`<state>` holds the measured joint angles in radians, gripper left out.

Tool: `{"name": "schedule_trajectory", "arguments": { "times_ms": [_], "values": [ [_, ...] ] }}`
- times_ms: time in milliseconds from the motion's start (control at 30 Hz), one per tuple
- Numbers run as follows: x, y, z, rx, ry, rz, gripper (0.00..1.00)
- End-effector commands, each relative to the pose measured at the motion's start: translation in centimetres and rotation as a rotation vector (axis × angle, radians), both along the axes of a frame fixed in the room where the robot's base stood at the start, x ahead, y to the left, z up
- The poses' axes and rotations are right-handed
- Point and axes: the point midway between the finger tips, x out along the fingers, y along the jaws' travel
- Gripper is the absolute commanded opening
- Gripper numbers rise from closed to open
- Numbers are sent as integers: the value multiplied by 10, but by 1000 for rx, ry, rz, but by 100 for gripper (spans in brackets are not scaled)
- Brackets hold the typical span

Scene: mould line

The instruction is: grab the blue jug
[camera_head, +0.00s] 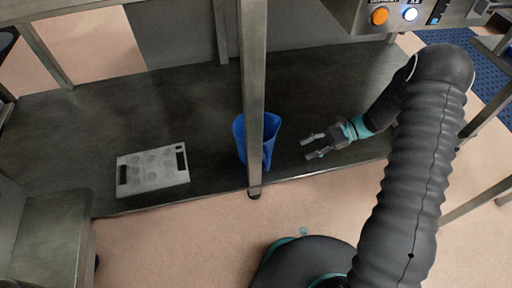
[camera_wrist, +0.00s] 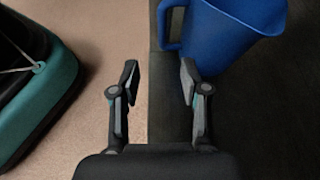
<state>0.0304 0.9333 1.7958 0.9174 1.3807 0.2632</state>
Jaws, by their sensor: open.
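The blue jug (camera_head: 239,138) stands on the dark lower shelf, partly hidden behind a vertical metal post in the head view. In the wrist view the blue jug (camera_wrist: 232,38) is at the upper right, with its handle on its left side. My gripper (camera_head: 310,147) is to the right of the jug, apart from it in the head view. In the wrist view my open gripper (camera_wrist: 158,80) has nothing between its fingers. Its right fingertip is close to the jug's handle; whether they touch I cannot tell.
A grey moulded tray (camera_head: 153,187) lies on the shelf (camera_head: 80,120) to the left. The metal post (camera_head: 253,80) rises at the shelf's front edge, in front of the jug. A control panel (camera_head: 425,14) with an orange and a lit button hangs above right.

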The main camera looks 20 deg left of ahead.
Motion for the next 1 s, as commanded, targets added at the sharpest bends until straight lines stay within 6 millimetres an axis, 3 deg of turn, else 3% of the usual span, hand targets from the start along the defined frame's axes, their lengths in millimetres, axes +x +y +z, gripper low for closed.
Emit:
{"name": "schedule_trajectory", "arguments": {
  "times_ms": [267,600,1000],
  "values": [
    [-6,16,-23,18,41,-21,46],
    [-32,63,-44,17,38,-20,46],
    [-44,84,-55,16,39,-20,46]
  ]
}}
